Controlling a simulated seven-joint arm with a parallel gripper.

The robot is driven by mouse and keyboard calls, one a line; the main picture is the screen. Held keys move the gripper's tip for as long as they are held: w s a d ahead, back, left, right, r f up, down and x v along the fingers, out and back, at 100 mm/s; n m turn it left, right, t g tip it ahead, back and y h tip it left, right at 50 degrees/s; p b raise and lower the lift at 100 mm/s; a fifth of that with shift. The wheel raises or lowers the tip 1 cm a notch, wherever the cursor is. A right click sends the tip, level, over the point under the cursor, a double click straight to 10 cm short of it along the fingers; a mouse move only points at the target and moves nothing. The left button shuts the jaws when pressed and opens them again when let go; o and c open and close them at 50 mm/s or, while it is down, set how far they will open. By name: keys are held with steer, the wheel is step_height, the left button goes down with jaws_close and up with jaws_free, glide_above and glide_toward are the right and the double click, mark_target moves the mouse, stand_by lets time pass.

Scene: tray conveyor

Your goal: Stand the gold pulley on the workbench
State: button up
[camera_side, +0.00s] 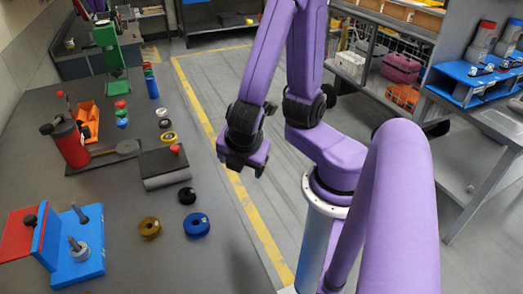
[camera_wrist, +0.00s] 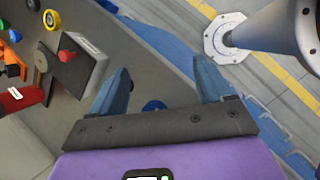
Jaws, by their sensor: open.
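The gold pulley (camera_side: 150,228) lies flat on the grey workbench (camera_side: 125,272) in the side view, with its hole facing up. A blue pulley (camera_side: 196,225) lies just to its right, a small gap away. My gripper (camera_side: 246,166) is raised near the bench's right edge, above and to the right of both pulleys in the picture. In the wrist view my gripper (camera_wrist: 162,68) shows two spread fingers with nothing held between them. A blue round part (camera_wrist: 153,106) shows beyond them, partly hidden by my palm. I cannot make out the gold pulley in the wrist view.
A black ring (camera_side: 187,196) lies behind the pulleys. A grey block with a red knob (camera_side: 164,168) stands farther back. A blue and red fixture with upright pegs (camera_side: 78,250) is at left. A red cylinder (camera_side: 70,142) stands behind. The front right of the bench is clear.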

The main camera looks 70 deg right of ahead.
steer(key=s+r+m+g+y, duration=0.2)
steer(key=s+r+m+y, duration=0.2)
steer(key=m+y, duration=0.1)
steer(key=shift+s+a+r+g, duration=0.15)
steer(key=shift+s+r+g, duration=0.15)
steer(key=shift+s+g, duration=0.1)
stand_by(1.1)
